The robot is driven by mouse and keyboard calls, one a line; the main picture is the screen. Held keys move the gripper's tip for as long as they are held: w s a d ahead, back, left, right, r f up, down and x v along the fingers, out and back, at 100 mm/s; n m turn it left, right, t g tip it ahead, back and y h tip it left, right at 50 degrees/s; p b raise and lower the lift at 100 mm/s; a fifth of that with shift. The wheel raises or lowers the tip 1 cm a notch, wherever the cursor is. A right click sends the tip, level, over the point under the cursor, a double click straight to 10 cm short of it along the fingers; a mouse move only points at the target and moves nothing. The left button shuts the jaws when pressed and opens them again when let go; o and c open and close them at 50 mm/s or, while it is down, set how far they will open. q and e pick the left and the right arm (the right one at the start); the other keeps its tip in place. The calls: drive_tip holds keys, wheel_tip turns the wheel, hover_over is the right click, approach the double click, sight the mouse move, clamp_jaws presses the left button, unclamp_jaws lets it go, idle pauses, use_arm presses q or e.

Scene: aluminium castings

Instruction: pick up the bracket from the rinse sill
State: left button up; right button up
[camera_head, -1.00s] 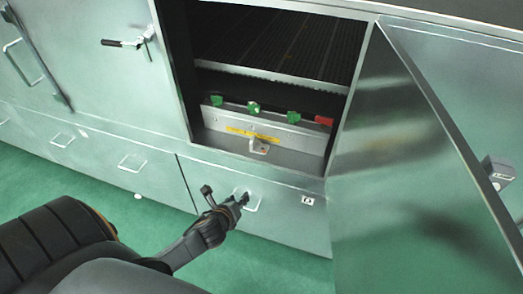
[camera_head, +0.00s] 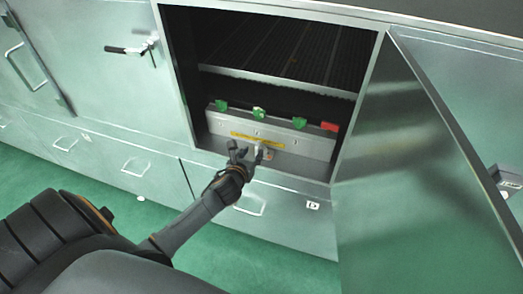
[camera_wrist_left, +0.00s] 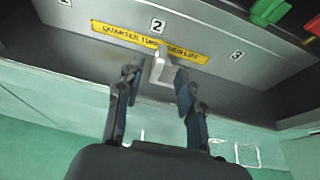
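The bracket (camera_wrist_left: 158,68) is a small light-grey metal piece on the rinse sill, in front of the yellow label strip. In the head view the bracket (camera_head: 264,152) is partly hidden behind my left gripper. The rinse sill (camera_head: 300,170) is the grey ledge at the bottom of the open cabinet. My left gripper (camera_head: 248,150) reaches to the sill's front. In the wrist view my left gripper (camera_wrist_left: 157,88) is open, with one finger to each side of the bracket and clear space between. Whether it touches the bracket cannot be told. My right gripper is out of view.
A grey panel (camera_head: 285,142) with a yellow label (camera_head: 256,139) stands behind the sill. Green clips (camera_head: 259,113) and a red one (camera_head: 329,127) sit along its top. The open cabinet door (camera_head: 410,170) fills the right side. Drawer handles (camera_head: 250,207) stick out below the sill.

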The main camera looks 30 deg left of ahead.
sight(257, 146)
use_arm(q)
drive_tip(key=x, duration=0.4)
drive_tip(key=shift+w+a+r+p, duration=0.1)
drive_tip(key=shift+w+p, duration=0.25)
drive_tip(key=shift+w, duration=0.1)
drive_tip(key=shift+c, duration=0.2)
clamp_jaws()
